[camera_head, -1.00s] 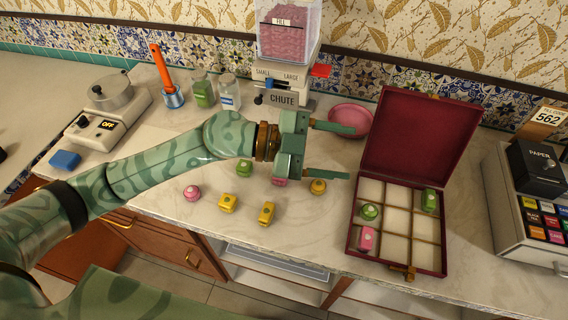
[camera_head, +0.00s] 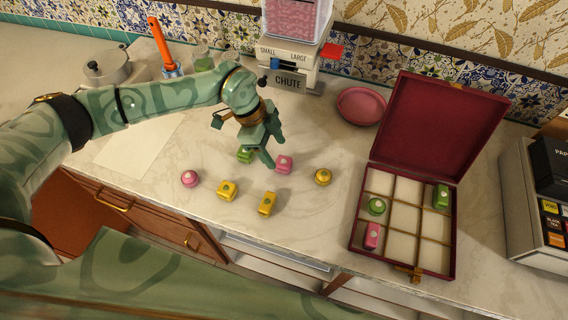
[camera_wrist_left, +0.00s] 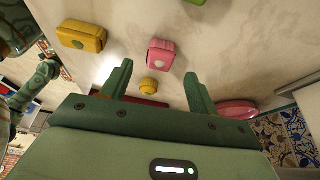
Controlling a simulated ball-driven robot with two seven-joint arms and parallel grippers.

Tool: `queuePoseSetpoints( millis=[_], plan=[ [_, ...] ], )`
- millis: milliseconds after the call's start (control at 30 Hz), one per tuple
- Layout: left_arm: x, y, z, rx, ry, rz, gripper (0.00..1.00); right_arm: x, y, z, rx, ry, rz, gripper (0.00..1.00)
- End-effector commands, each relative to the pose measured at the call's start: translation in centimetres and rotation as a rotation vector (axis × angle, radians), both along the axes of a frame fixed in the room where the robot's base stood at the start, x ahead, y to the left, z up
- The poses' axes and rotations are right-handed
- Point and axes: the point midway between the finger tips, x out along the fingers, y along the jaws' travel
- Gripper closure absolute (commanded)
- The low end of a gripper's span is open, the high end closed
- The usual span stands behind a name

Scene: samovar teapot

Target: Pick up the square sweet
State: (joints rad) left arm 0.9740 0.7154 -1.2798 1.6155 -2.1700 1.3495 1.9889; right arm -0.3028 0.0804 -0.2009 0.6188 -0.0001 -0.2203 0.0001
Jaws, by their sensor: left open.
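My left gripper (camera_head: 273,151) is open and empty above the counter, its fingers angled down over the loose sweets. A square pink sweet (camera_head: 284,164) lies just right of the fingertips. In the left wrist view the pink sweet (camera_wrist_left: 160,53) shows ahead, between the lines of the two open fingers (camera_wrist_left: 159,69). A square green sweet (camera_head: 245,155) lies just left, partly hidden by the gripper. My right gripper is not seen.
A round pink sweet (camera_head: 190,178) and a round yellow sweet (camera_head: 323,176) flank the group. An open maroon box (camera_head: 453,250) with compartments holds a few sweets at right. A pink dish (camera_head: 361,106) and a chute dispenser (camera_head: 291,76) stand behind. Counter between sweets and box is clear.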

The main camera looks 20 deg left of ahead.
Motion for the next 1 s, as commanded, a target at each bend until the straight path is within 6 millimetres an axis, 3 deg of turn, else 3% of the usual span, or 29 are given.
queuePoseSetpoints(
  millis=[167, 400, 667, 833, 1000],
  plan=[
    [0.0, -0.6, -1.1, -0.001, 0.002, -0.001, 0.4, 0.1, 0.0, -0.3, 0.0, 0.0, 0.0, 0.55],
    [0.2, -2.2, -4.6, -0.002, 0.002, -0.001, 0.4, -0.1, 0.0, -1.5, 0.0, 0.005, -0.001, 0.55],
    [0.2, -2.4, -4.9, -0.001, -0.001, -0.001, 0.4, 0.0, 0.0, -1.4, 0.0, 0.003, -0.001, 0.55],
    [0.2, -2.4, -4.9, -0.001, 0.0, -0.001, 0.87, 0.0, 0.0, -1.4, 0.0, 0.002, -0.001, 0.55],
    [0.2, -2.4, -4.9, -0.001, 0.0, -0.001, 0.88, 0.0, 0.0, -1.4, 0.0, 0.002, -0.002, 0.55]
  ],
)
